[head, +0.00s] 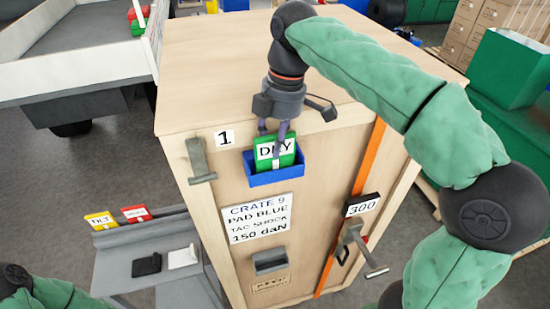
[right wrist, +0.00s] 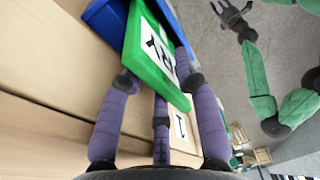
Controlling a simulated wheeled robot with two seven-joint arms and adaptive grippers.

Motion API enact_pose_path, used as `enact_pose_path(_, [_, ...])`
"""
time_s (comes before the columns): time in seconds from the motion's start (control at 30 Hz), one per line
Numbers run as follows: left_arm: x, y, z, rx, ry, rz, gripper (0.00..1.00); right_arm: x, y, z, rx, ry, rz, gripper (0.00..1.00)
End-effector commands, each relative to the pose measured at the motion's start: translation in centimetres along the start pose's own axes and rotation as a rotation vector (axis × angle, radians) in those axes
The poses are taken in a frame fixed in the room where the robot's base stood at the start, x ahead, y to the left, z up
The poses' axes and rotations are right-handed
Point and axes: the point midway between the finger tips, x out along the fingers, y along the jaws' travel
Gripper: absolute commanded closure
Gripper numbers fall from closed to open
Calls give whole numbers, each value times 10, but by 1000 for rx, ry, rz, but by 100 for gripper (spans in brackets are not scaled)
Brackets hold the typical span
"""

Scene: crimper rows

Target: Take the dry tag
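The dry tag (head: 284,150) is a green plate with a white label reading DRY. It stands in a blue holder (head: 275,178) on the upper front of a wooden crate (head: 215,60). My right gripper (head: 271,136) is over it from above, with its purple fingers down at the tag's top. In the right wrist view the tag (right wrist: 150,50) reaches in between the fingers, with its far end in the blue holder (right wrist: 102,18). Whether the fingers press on it cannot be told.
The crate front has a grey bracket (head: 200,160), a text sign (head: 257,218), a grey bin (head: 270,261), an orange strap (head: 350,215) and a metal handle (head: 357,243). A grey cart (head: 125,262) with yellow and red tags stands at left. The crate top is bare.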

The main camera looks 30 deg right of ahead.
Motion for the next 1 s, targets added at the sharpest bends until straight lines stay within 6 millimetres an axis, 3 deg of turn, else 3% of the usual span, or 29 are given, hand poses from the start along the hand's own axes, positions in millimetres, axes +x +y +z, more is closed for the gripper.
enact_pose_path(0.87, [1,0,0,0,0,0,60,4,0,1,0,0,0,68])
enact_pose_path(0.9, [1,0,0,0,0,0,60,4,0,1,0,0,0,71])
enact_pose_path(1.0, [1,0,0,0,0,0,60,4,0,1,0,0,0,99])
